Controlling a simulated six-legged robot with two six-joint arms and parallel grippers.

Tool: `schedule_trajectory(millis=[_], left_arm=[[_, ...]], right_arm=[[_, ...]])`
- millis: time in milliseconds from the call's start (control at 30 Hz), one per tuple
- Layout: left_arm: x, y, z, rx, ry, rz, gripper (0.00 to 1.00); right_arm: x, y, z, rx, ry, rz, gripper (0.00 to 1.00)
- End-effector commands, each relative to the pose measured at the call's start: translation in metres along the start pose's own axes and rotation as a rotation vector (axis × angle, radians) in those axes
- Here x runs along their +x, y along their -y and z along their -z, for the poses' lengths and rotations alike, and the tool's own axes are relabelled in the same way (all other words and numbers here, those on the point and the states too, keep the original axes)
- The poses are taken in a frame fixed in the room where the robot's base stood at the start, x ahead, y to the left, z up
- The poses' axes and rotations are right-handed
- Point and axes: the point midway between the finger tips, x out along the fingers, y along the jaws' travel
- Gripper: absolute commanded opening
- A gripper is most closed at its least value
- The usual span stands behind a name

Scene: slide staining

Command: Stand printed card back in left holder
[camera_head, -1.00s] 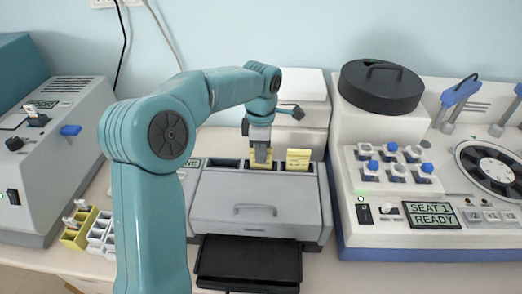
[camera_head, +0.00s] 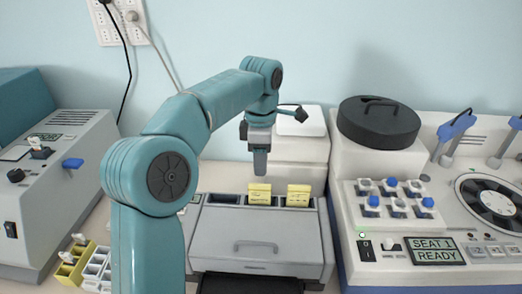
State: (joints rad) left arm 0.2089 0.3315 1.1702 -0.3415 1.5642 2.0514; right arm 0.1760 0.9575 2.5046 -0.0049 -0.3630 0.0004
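Two yellow printed cards stand in slots along the top of the grey machine. The left card (camera_head: 259,194) is upright in a middle slot, and the other card (camera_head: 298,196) stands in the slot to its right. My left gripper (camera_head: 260,172) points down just above the left card, apart from it. Its fingers look close together with nothing visible between them, and I cannot tell how far apart they are. My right gripper does not show.
The grey machine (camera_head: 262,246) has a front handle. A white device with a SEAT 1 READY display (camera_head: 436,251) and a black lid (camera_head: 379,121) stands to the right. A grey box (camera_head: 50,195) and a yellow rack (camera_head: 74,264) are at the left.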

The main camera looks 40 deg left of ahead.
Motion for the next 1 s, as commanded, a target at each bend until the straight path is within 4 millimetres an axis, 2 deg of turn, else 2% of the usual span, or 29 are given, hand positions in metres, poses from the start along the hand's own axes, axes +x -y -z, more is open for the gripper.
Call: schedule_trajectory(millis=[100,233,1000], left_arm=[[-0.019,-0.001,0.0,0.0,0.0,-0.001,0.4],[-0.027,0.0,0.0,0.001,0.0,0.001,0.4],[-0.028,0.001,0.0,0.0,0.0,0.001,0.4]], right_arm=[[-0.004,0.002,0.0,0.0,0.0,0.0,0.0],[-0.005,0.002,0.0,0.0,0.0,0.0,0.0],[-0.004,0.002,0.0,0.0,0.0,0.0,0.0]])
